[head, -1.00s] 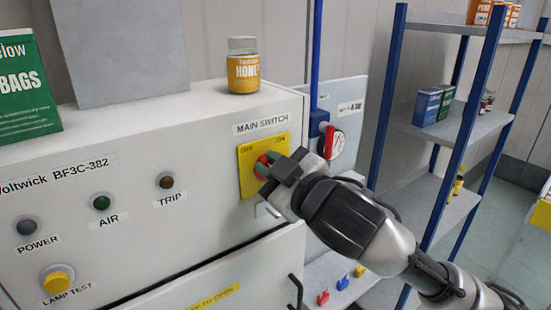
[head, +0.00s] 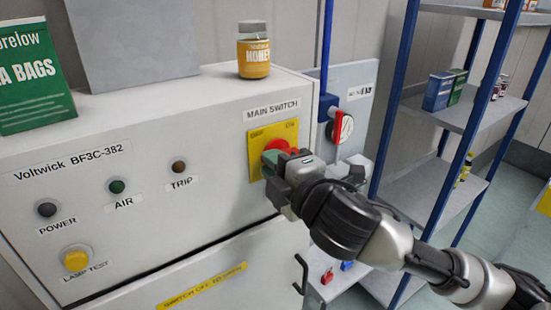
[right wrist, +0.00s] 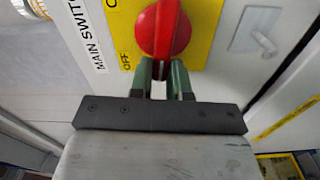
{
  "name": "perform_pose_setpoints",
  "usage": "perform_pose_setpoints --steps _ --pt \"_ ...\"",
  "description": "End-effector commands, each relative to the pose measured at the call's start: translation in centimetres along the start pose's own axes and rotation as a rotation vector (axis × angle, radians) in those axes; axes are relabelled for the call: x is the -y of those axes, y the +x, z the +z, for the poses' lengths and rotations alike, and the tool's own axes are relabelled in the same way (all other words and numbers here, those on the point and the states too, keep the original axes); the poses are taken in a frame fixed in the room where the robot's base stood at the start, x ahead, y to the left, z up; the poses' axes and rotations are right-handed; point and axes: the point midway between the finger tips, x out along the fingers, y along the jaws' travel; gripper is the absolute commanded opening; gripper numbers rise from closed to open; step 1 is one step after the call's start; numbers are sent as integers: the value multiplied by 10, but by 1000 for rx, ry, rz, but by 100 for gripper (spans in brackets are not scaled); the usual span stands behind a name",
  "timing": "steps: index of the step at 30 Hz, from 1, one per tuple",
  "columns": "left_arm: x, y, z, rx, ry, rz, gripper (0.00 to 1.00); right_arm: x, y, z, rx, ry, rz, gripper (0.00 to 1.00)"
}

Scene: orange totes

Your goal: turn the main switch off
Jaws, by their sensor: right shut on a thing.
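The main switch is a red knob (head: 284,146) on a yellow plate (head: 258,137) marked OFF and ON, under the MAIN SWITCH label at the cabinet's right. In the right wrist view the knob (right wrist: 163,28) shows large, its raised grip roughly in line with the label's text. My right gripper (head: 273,158) is at the knob, shut on its grip. Its green fingers (right wrist: 163,70) lie on either side of the grip's near end. The gripper hides the knob's lower part in the head view. My left gripper is not in view.
The cabinet front (head: 140,225) has POWER, AIR and TRIP lamps and a yellow LAMP TEST button (head: 76,260). A honey jar (head: 253,52) and a green box (head: 35,80) stand on top. Another red-handled switch (head: 342,128) is to the right, before a blue-post shelf (head: 440,185).

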Motion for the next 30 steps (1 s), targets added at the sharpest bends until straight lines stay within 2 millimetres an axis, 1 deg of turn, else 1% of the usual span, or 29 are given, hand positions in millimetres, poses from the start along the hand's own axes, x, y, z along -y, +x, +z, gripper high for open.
perform_pose_setpoints --steps 9,24,25,27,30 --pt "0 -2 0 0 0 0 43 4 0 0 -2 -107 -1 0" --pt "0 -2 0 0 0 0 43 5 0 0 -1 -126 -3 0" --pt "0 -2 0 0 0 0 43 5 0 0 -1 -126 -3 19" --pt "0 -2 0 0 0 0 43 5 0 0 -1 -126 -3 29" --pt "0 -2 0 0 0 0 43 5 0 0 -1 -125 -2 43"
